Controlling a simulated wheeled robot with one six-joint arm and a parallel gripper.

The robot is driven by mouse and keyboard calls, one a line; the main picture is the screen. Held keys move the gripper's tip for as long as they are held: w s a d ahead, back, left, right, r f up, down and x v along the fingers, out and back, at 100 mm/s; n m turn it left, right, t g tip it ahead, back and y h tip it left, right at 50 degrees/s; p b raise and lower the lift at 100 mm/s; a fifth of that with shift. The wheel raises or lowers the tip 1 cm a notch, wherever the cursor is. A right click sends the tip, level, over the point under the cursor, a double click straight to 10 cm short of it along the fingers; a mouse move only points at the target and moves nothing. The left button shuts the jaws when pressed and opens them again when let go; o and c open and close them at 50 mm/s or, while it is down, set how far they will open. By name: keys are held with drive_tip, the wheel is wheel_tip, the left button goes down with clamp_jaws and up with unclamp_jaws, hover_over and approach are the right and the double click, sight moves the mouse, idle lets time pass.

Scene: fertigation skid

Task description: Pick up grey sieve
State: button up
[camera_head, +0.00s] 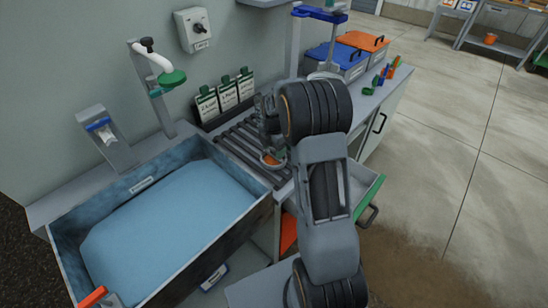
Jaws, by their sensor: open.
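My gripper (269,146) points down over the slatted rack (239,150) beside the basin, and its jaws are open. A small round thing with a pale rim and orange inside (272,160) sits just below the fingertips. It may be the sieve, but it is too small and too covered to tell. I cannot tell whether the fingers touch it. No other thing is clearly a grey sieve. My arm hides part of the counter to the right of the rack.
A large basin (262,200) with blue water fills the left. A white tap with a green end (165,72) stands behind it. Blue (340,60) and orange-lidded (363,42) boxes stand behind my arm. An open green-edged drawer (368,192) juts out right.

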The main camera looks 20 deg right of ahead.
drive_tip(key=shift+f, duration=0.4)
drive_tip(key=c, duration=1)
